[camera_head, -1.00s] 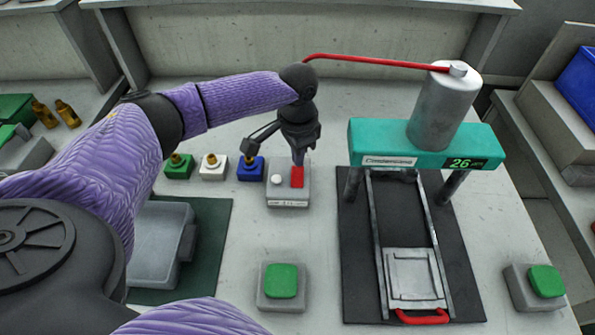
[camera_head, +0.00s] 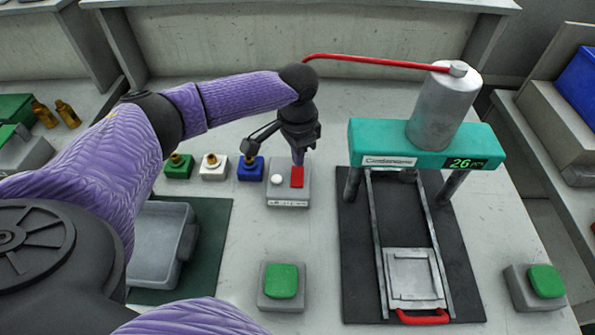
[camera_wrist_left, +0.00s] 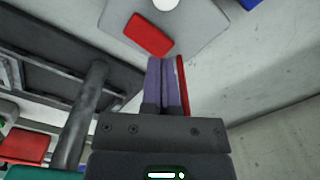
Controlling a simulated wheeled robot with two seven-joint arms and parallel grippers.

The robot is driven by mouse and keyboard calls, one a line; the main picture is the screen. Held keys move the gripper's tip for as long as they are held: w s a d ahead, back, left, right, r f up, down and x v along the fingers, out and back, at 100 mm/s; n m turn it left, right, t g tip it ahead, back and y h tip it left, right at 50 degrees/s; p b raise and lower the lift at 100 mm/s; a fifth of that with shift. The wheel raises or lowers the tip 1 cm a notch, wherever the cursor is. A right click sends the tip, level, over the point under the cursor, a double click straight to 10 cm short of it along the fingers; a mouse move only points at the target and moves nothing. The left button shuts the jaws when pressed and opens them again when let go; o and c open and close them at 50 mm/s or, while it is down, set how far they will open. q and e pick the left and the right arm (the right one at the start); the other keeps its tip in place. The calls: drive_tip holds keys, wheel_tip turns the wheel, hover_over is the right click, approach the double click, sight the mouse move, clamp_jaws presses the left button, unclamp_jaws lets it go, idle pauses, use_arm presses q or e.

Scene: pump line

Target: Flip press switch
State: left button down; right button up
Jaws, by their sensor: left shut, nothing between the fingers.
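The press switch is a grey box (camera_head: 289,196) with a red rocker (camera_head: 297,180) and a round white lamp or knob (camera_head: 276,180). It sits on the table left of the press. My left gripper (camera_head: 299,160) points down at the red rocker's far end, fingers shut and empty. In the left wrist view, the shut fingers (camera_wrist_left: 166,64) end close to the red rocker (camera_wrist_left: 149,34) on the grey box (camera_wrist_left: 196,22). I cannot tell whether they touch it. My right gripper is not in view.
The teal press (camera_head: 390,148) with a red lever (camera_head: 380,61) and a display reading 26 stands to the right. Green, white and blue blocks (camera_head: 250,169) with brass fittings stand left of the switch. Green buttons (camera_head: 282,281) sit in front. A grey bin (camera_head: 150,245) is at left.

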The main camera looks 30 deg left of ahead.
sight(297, 170)
use_arm(q)
drive_tip(key=shift+f, duration=0.4)
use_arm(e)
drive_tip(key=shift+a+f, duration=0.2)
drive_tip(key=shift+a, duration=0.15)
use_arm(q)
drive_tip(key=shift+f+b, duration=0.35)
drive_tip(key=shift+f, duration=0.2)
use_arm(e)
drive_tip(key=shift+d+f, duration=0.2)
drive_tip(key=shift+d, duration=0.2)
use_arm(q)
drive_tip(key=shift+f, duration=0.3)
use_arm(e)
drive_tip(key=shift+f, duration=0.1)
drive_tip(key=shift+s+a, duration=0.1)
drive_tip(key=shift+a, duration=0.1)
use_arm(q)
wheel_tip(297, 170, up, 7)
drive_tip(key=p, duration=0.8)
drive_tip(key=shift+r, duration=0.2)
drive_tip(key=shift+f, duration=0.2)
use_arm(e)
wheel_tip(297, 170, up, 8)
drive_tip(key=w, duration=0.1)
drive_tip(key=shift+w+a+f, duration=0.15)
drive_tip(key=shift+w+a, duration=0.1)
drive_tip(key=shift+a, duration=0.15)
